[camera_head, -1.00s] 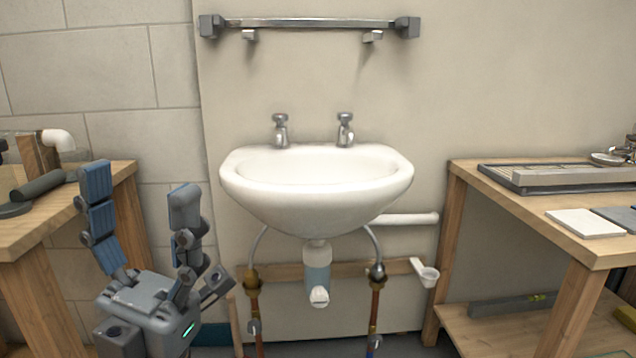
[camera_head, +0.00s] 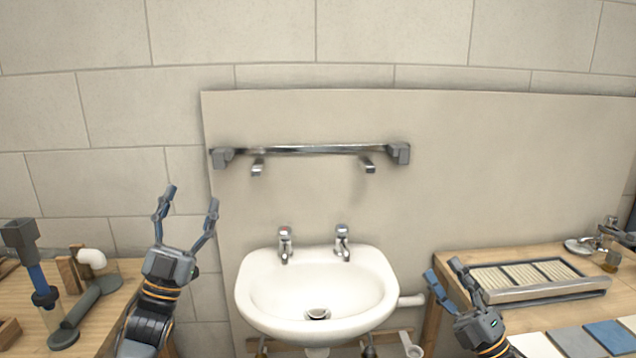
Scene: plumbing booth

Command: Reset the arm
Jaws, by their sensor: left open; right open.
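My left gripper (camera_head: 187,210) is raised at the left of the sink, in front of the tiled wall. Its two fingers point up and stand apart, with nothing between them. My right gripper (camera_head: 445,280) is low at the right, in front of the left end of the right-hand workbench (camera_head: 530,262). Its fingers are apart and point up and left, and it holds nothing. The white sink (camera_head: 318,318) lies between the two grippers, and neither touches it.
Two chrome taps (camera_head: 285,245) stand on the sink's back edge. A metal rail (camera_head: 312,150) is fixed on the panel above. The left workbench (camera_head: 115,305) carries pipe parts and tools. The right one carries a ribbed tray (camera_head: 535,296) and tile samples (camera_head: 585,342). The wall above is clear.

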